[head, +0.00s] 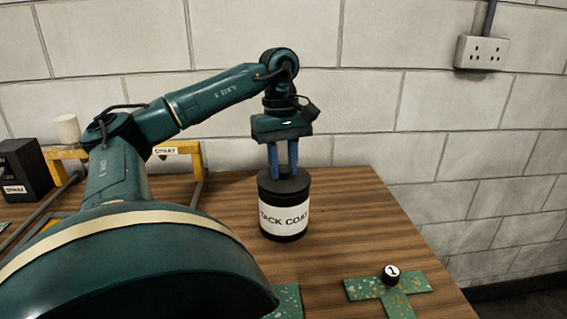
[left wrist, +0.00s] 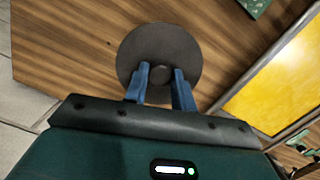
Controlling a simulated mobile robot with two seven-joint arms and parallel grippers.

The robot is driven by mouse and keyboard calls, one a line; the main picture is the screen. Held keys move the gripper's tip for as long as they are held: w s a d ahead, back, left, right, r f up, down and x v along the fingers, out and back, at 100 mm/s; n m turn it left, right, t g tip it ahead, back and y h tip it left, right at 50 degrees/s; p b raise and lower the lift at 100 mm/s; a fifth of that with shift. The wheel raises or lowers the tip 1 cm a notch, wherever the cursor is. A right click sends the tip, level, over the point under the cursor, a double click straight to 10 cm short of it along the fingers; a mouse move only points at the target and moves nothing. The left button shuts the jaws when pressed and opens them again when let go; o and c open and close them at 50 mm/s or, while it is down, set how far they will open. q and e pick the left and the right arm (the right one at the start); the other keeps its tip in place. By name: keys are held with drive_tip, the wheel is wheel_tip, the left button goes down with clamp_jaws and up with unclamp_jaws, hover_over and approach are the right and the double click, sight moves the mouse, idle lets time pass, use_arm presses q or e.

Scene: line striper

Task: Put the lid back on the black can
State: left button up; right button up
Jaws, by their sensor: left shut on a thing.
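The black can (head: 284,222) stands upright on the wooden table, with a white label that reads "TACK COAT". The dark round lid (head: 284,185) is at the can's top; whether it is fully seated, I cannot tell. The left wrist view shows the lid (left wrist: 160,45) from above as a grey disc with a small knob (left wrist: 161,75) in its middle. My left gripper (head: 284,174) points down over the can, its blue fingers shut on the lid's knob. The can's body is hidden under the lid in the wrist view. My right gripper is not in view.
Green speckled pieces (head: 359,289) lie at the table's front right, with a black knob marked 1 (head: 391,273) on them. A yellow frame (head: 187,149), a black box (head: 24,168) and a white cylinder (head: 66,129) stand at left. A block wall is behind.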

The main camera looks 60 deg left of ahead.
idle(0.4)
use_arm(q)
drive_tip(key=o, duration=1.5)
